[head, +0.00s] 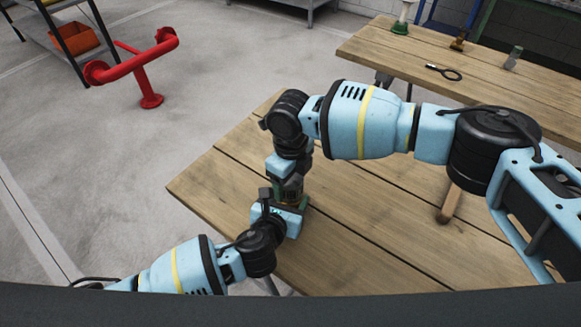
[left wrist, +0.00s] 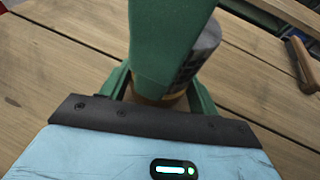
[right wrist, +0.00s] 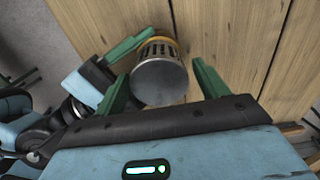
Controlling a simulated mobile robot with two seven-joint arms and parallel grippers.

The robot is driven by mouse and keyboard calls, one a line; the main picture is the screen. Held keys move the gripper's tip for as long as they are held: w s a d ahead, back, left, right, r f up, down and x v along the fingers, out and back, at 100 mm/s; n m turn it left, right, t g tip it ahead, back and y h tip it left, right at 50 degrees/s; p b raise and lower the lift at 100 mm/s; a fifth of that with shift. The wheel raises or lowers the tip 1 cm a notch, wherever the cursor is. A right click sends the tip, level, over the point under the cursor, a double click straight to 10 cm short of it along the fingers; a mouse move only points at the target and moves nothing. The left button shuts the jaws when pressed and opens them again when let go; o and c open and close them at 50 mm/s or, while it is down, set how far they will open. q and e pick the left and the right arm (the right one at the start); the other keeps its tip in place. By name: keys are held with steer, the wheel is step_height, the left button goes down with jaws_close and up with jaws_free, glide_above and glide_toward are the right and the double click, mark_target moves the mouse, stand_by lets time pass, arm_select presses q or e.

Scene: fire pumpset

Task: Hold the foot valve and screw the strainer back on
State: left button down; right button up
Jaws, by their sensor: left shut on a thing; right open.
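The strainer (right wrist: 158,84) is a grey slotted cylinder with a flat round end facing the right wrist camera. Behind it shows the brass-coloured rim of the foot valve (right wrist: 163,39); whether the threads are engaged cannot be seen. My left gripper (head: 299,205) is shut on the foot valve's brass body (left wrist: 160,98) low over the near table. My right gripper (head: 289,188) points down from above, open, its green fingers on either side of the strainer with visible gaps. One right finger covers much of the strainer (left wrist: 208,45) in the left wrist view.
The near wooden table (head: 360,240) holds a wooden-handled tool (head: 450,204) to the right. The table is mostly clear otherwise. A back table (head: 420,50) carries a ring-ended tool (head: 445,72) and small parts. A red pipe stand (head: 148,75) stands on the floor.

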steer(key=shift+f, duration=1.15)
steer(key=shift+c, duration=0.2)
steer(key=c, duration=0.9)
steer(key=shift+m, duration=1.7)
steer(key=shift+c, duration=0.2)
steer(key=o, duration=1.1)
